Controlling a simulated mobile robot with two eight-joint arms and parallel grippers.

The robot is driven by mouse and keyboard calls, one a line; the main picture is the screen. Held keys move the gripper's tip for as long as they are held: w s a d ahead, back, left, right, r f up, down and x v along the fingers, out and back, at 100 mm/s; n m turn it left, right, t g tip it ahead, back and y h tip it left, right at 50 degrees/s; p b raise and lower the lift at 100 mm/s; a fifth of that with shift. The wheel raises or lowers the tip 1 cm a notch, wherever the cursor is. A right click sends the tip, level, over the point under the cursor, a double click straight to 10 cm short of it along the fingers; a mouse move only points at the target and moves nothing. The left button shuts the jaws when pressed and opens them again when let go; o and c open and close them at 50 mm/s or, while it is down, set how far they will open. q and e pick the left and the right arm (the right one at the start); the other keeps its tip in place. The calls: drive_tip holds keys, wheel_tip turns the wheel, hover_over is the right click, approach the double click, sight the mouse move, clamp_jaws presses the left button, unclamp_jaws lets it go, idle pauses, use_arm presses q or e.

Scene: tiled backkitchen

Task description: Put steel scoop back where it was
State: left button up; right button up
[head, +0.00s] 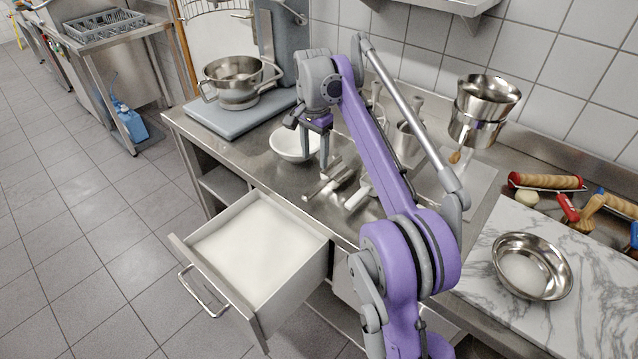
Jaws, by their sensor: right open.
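A small metallic utensil that looks like the steel scoop (340,174) lies on the steel counter, partly hidden by my right arm. My right gripper (313,153) points down above the counter, to the left of the scoop and in front of a white bowl. Its fingers are apart and nothing shows between them. An open drawer (278,290) filled with white powder juts out below the counter's front edge. My left gripper is not in view.
A steel pot (236,82) stands on a blue-grey base at the back left. The white bowl (288,145) is close behind my gripper. At the right, a steel bowl (531,265) sits on a marble slab (478,262), near rolling pins (546,181). Stacked steel containers (484,100) are at the wall.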

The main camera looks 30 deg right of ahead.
drive_tip(key=s+a+f+n+t, duration=0.1)
drive_tip(key=s+a+n, duration=0.3)
drive_tip(key=s, duration=0.3)
drive_tip(key=s+a+f+n+t, duration=0.2)
drive_tip(key=s+a+n, duration=0.15)
drive_tip(key=s, duration=0.45)
drive_tip(key=s+a+f+n+t, duration=0.1)
drive_tip(key=s+a+f+n, duration=0.1)
drive_tip(key=s+f, duration=0.4)
drive_tip(key=s+a+f+n+t, duration=0.1)
drive_tip(key=s+f+n, duration=0.3)
drive_tip(key=s, duration=0.6)
wheel_tip(320, 180, down, 3)
drive_tip(key=shift+s+a+r, duration=0.2)
drive_tip(key=shift+a, duration=0.35)
drive_tip(key=shift+s, duration=0.1)
